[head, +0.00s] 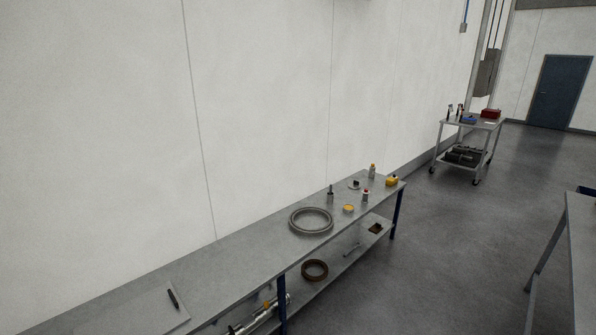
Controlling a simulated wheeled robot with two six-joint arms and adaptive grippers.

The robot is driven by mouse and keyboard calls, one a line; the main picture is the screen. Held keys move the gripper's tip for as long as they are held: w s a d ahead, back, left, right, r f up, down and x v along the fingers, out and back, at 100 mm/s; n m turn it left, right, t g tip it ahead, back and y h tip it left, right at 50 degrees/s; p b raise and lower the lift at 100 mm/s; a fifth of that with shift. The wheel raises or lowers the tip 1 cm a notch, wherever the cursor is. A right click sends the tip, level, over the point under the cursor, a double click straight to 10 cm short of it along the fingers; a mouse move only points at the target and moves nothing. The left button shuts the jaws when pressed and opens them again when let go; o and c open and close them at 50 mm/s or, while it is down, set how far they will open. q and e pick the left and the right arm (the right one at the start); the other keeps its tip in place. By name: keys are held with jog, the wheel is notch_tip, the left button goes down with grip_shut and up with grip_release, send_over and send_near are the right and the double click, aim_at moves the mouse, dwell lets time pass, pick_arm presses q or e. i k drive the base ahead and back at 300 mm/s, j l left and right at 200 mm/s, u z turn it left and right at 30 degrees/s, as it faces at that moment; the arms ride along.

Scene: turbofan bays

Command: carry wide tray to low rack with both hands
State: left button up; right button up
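Neither of my grippers is in the head view. I cannot make out a wide tray for certain. A flat pale grey sheet or panel (130,312) lies on the near end of the long bench, with a dark pen-like item (173,299) on it; I cannot tell whether it is the tray. No separate low rack is clear to me. The bench has a low shelf (335,267) under its top, holding a brown ring (314,270) and a metal cylindrical part (258,315).
The long grey bench (240,246) runs along the white wall. On it are a large metal ring (311,221), small bottles and a yellow item (392,181). A wheeled cart (466,124) stands far right. Another table (580,240) is at the right edge. Floor between is clear.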

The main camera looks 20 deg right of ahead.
aim_at(258, 248)
jog(key=i+z, duration=0.15)
jog(key=z, duration=0.25)
jog(key=i+z, duration=0.15)
jog(key=z, duration=0.3)
jog(key=i+z, duration=0.2)
jog(key=z, duration=0.2)
jog(key=i+j+z, duration=0.1)
jog(key=z, duration=0.3)
jog(key=i+z, duration=0.2)
jog(key=z, duration=0.25)
jog(key=i+j+z, duration=0.1)
jog(key=z, duration=0.35)
jog(key=i+j+z, duration=0.15)
jog(key=z, duration=0.3)
jog(key=i+j+z, duration=0.25)
jog(key=z, duration=0.25)
jog(key=i+j+z, duration=0.1)
jog(key=z, duration=0.35)
jog(key=j+z, duration=0.7)
jog(key=z, duration=0.2)
